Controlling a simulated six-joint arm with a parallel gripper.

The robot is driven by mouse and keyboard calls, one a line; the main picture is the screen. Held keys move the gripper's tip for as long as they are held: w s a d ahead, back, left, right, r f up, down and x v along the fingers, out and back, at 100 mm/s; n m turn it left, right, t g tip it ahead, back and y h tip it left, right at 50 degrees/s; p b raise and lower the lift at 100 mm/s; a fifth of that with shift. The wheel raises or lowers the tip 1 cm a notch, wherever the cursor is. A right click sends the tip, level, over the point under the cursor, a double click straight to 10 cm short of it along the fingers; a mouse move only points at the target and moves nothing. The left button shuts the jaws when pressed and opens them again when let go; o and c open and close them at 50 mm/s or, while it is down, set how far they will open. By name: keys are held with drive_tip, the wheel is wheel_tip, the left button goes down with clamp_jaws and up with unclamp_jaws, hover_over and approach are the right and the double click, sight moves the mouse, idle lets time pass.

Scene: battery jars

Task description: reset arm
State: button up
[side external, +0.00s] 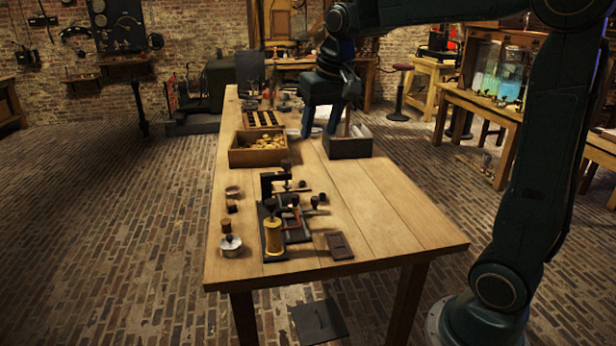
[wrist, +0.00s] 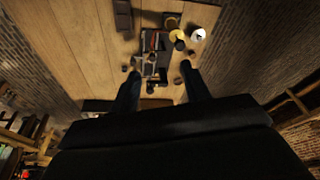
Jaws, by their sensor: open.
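My gripper (side external: 319,133) is over the wooden table (side external: 385,215), with its two dark fingers pointing down, apart and with nothing between them. In the side view it shows between a wooden box of yellowish pieces (side external: 257,157) and a dark-sided box (side external: 348,148). Its height above the table is hard to tell. In the wrist view the open fingers (wrist: 159,75) frame the dark clamp-like apparatus (wrist: 152,45), which stands farther along the table. The apparatus also shows in the side view, with a yellow coil (side external: 273,237) at its front.
A silver round lidded piece (side external: 231,244), small brown corks (side external: 226,225) and a flat dark plate (side external: 339,246) lie around the apparatus. A dark tray (side external: 262,119) sits at the back. The table's front right is clear. Glass jars (side external: 500,72) stand on another bench.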

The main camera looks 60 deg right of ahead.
drive_tip(key=s+a+f+n, duration=0.1)
drive_tip(key=s+a, duration=0.2)
drive_tip(key=s, duration=0.3)
drive_tip(key=s+a+f+n+t, duration=0.1)
drive_tip(key=s+a+f+n, duration=0.1)
drive_tip(key=s, duration=0.5)
drive_tip(key=s+a+f+n+t, duration=0.1)
drive_tip(key=s+a+n, duration=0.1)
drive_tip(key=s+a, duration=0.2)
drive_tip(key=s, duration=0.3)
drive_tip(key=shift+a+f+y, duration=0.15)
drive_tip(key=shift+f+y, duration=0.1)
drive_tip(key=shift+y, duration=0.15)
